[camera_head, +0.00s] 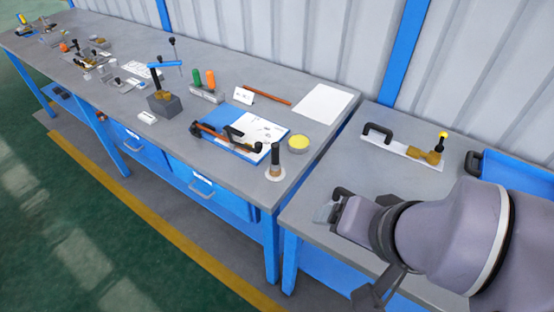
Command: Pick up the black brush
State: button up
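An upright black cylinder (276,158) stands on a pale round base near the right front corner of the long table. It may be the black brush, but bristles cannot be made out. My gripper (328,210) is at the end of my grey arm, low over the right-hand table near its left edge. It is to the right of and nearer than the black cylinder, and apart from it. The fingers are small and partly hidden by my wrist, so I cannot tell whether they are open or shut, or whether anything is between them.
A blue folder with papers (235,135) and a yellow round tin (298,143) are close to the cylinder. A white bar with a black handle (385,143) lies on the right table, near a blue tray (520,175). A narrow gap separates the two tables.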

aim_at(275, 171)
jog(key=i+j+z, duration=0.2)
jog(key=j+z, duration=0.25)
jog(key=i+j+z, duration=0.1)
jog(key=j+z, duration=0.35)
jog(key=j, duration=0.15)
jog(key=j+z, duration=0.4)
jog(key=j, duration=0.2)
jog(key=j+z, duration=0.45)
jog(key=j, duration=0.15)
jog(key=k+j+z, duration=0.15)
jog(key=j+z, duration=0.3)
jog(key=k+j, duration=0.05)
jog(key=j, duration=0.05)
